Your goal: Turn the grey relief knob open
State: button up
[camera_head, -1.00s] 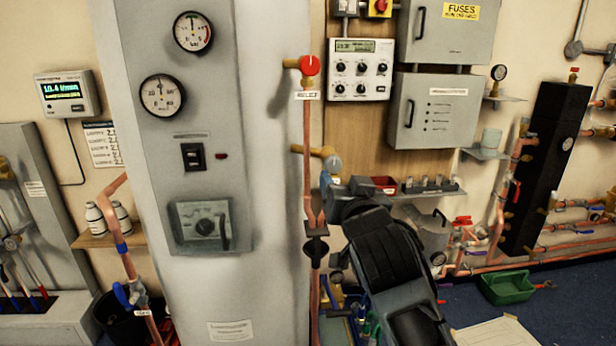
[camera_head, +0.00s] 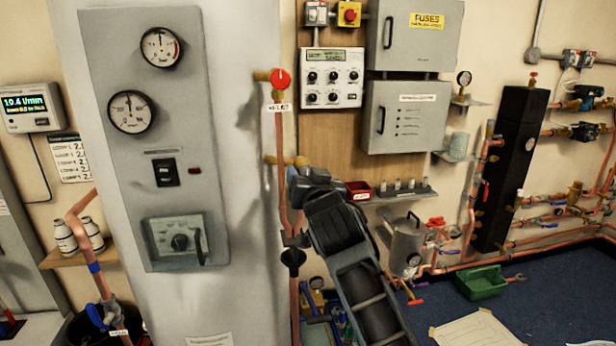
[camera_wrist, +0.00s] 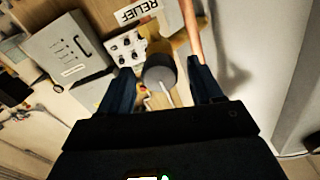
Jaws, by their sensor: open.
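The grey relief knob (camera_wrist: 160,72) shows in the wrist view as a round cap with a pale line on it. It sits on a brass valve body (camera_wrist: 156,45) beside the copper pipe (camera_wrist: 191,28). My gripper (camera_wrist: 162,68) is open, with one finger on each side of the knob in that view. I cannot tell whether the fingers touch it. In the head view, my gripper (camera_head: 300,178) is at the brass fitting on the copper pipe (camera_head: 281,150) and hides most of the knob. The white RELIEF label (camera_wrist: 138,12) is near the knob.
A red knob (camera_head: 281,79) is higher on the same pipe. The tall grey cylinder (camera_head: 235,200) stands to the left. A control box (camera_head: 332,78), a grey cabinet (camera_head: 407,117) and a small shelf (camera_head: 405,194) are on the wall to the right. A green tray (camera_head: 482,282) lies on the floor.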

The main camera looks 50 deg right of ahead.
jog(key=c, duration=1.1)
jog(key=shift+o, duration=0.2)
jog(key=shift+f+m+b, duration=0.1)
jog(key=shift+m+b, duration=0.2)
jog(key=shift+b, duration=0.05)
jog(key=shift+m+b, duration=4.65)
jog(key=shift+m, duration=0.95)
jog(key=shift+d, duration=0.1)
